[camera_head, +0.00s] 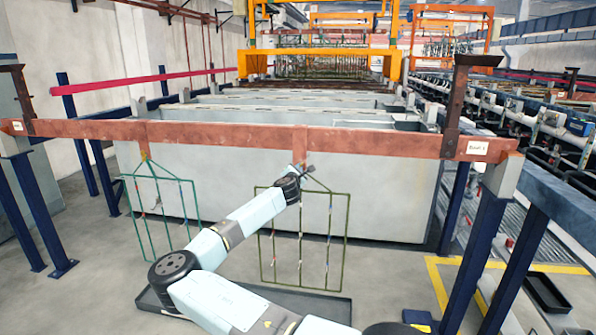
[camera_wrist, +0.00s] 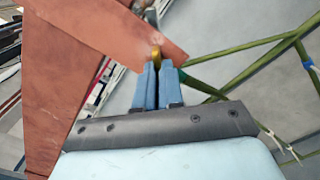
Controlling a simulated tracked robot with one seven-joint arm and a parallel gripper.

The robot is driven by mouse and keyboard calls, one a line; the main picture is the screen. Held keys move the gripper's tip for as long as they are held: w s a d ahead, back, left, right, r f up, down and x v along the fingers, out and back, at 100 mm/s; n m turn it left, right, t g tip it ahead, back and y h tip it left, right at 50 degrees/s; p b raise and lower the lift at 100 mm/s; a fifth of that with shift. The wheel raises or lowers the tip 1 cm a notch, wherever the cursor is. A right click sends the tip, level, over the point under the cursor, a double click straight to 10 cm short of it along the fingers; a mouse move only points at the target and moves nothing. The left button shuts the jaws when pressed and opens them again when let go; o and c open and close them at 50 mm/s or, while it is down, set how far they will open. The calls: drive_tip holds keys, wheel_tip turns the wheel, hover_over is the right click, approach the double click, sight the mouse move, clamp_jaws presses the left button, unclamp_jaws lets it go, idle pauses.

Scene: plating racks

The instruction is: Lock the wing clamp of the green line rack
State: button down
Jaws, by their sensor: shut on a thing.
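Two wire racks hang from the copper-brown bar (camera_head: 230,137) in the head view. The left rack (camera_head: 163,212) is brighter green and hangs at a slant. The right rack (camera_head: 328,240) is olive green and hangs nearly upright. My gripper (camera_head: 306,170) is at the top of the right rack, below a copper hanger strip (camera_head: 300,142). In the wrist view my gripper (camera_wrist: 157,68) is shut on a small brass-coloured wing clamp (camera_wrist: 155,52) at the copper strip's lower end. Its fingers hide most of the clamp, so its angle cannot be told. Olive rack wires (camera_wrist: 250,45) run to the right.
Grey tanks (camera_head: 270,180) stand behind the bar. A dark floor tray (camera_head: 320,305) lies below the right rack. Dark blue posts (camera_head: 475,240) hold the bar at both sides. Grey floor between the racks and the right posts is mostly clear.

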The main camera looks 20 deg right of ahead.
idle(0.5)
drive_tip(key=shift+w+a+n, duration=0.1)
drive_tip(key=shift+n, duration=4.1)
drive_tip(key=shift+r, duration=0.1)
drive_tip(key=c, duration=1.3)
unclamp_jaws()
drive_tip(key=shift+o, duration=0.2)
drive_tip(key=v, duration=1.3)
drive_tip(key=shift+s+a, duration=0.25)
drive_tip(key=shift+s, duration=0.1)
